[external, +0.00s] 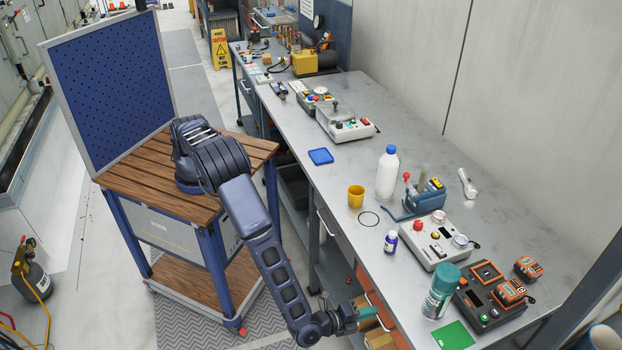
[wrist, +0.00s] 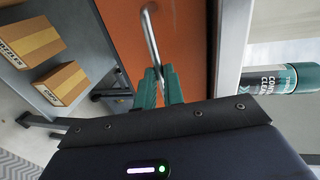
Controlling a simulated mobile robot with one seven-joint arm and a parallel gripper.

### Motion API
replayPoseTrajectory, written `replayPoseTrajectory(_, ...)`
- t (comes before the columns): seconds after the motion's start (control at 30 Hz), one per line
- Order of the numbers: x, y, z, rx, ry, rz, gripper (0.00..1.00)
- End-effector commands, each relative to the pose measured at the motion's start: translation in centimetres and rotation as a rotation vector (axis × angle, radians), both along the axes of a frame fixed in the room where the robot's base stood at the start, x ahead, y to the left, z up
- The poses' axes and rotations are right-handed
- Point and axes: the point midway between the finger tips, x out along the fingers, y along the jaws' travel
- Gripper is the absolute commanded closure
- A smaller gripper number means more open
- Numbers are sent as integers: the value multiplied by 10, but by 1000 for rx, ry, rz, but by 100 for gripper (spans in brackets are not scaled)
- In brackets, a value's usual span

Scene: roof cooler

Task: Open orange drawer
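The orange drawer front (wrist: 195,45) fills the upper middle of the wrist view, with a metal bar handle (wrist: 152,35) on it. In the external view the drawer handle (external: 378,309) shows at the bench's near side, low in the picture. My gripper (wrist: 164,76) has two teal fingers close together, with the lower end of the handle between them; they appear shut on it. In the external view my gripper (external: 368,313) reaches the drawer front from the left. The drawer looks closed, flush with the bench front.
Cardboard boxes (wrist: 62,83) sit on a shelf left of the drawer. A teal-capped spray can (external: 441,291) stands on the bench top (external: 500,225) above the drawer, among tools and devices. A wooden-topped cart (external: 140,180) stands to the left.

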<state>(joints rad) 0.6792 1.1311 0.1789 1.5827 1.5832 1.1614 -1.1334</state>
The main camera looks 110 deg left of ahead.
Motion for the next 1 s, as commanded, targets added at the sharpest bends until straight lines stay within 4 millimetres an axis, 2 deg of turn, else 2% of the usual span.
replayPoseTrajectory(0.27, -3, -3, 0, -1, 1, -1, 100)
replayPoseTrajectory(0.47, -20, -20, 0, 0, 0, -2, 100)
replayPoseTrajectory(0.67, -53, -54, 0, 0, 1, -3, 100)
replayPoseTrajectory(1.0, -120, -121, 0, -1, 1, -4, 100)
